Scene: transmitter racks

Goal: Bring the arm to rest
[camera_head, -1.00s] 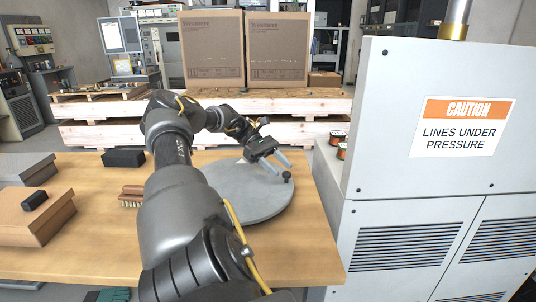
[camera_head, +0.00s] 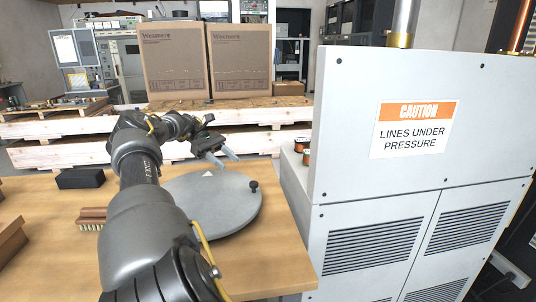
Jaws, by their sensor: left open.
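My left arm comes in from the bottom left and reaches over the wooden table (camera_head: 268,262). My left gripper (camera_head: 226,160) is open and empty. It hangs over the far part of a round grey disc (camera_head: 222,215), which lies on the table. The disc has a black knob (camera_head: 253,186) near its right edge and a small white triangle mark. The knob stands apart from the gripper, nearer and to the right. My right gripper is out of view.
A brush (camera_head: 91,218) and a black block (camera_head: 81,178) lie left of my arm. A brown box (camera_head: 10,240) is at the left edge. A tall grey cabinet (camera_head: 350,195) with a caution sign stands close on the right. Pallets with cartons (camera_head: 240,62) stand behind the table.

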